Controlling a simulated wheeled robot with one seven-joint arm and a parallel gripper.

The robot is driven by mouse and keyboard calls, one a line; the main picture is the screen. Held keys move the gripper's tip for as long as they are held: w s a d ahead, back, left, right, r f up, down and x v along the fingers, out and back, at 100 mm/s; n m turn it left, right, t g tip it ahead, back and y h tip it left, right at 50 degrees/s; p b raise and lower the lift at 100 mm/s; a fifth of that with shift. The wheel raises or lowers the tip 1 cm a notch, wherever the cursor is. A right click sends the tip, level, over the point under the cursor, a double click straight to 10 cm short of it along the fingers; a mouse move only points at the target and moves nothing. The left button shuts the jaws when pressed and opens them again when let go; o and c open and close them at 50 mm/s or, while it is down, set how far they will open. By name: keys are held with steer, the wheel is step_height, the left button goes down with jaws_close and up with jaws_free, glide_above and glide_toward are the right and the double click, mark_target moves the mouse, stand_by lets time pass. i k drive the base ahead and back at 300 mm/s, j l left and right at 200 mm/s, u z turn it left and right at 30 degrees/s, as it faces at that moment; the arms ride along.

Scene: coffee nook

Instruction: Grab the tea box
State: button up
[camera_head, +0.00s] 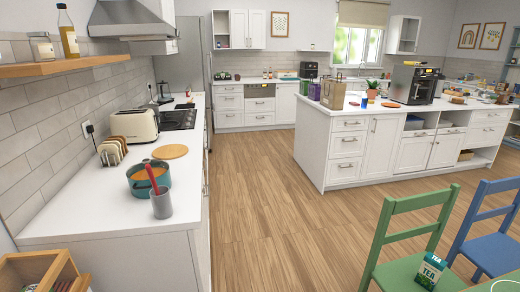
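My gripper is not in view.
A blue chair (490,240) stands right of the green one. A pale table edge (498,284) shows in the bottom right corner. A white island (345,155) stands behind, and a counter (120,222) runs along the left. The wooden floor (255,215) between is clear.

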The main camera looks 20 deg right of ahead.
mark_target(432, 268)
steer(key=i+j+z, duration=0.1)
steer(key=i+z, duration=0.35)
steer(key=i+j+z, duration=0.3)
steer(key=i+z, duration=0.35)
steer(key=z, duration=0.5)
steer(key=i+j+z, duration=0.25)
steer(key=j+z, duration=0.2)
steer(key=j, duration=0.6)
steer(key=j+z, duration=0.45)
steer(key=j, duration=0.65)
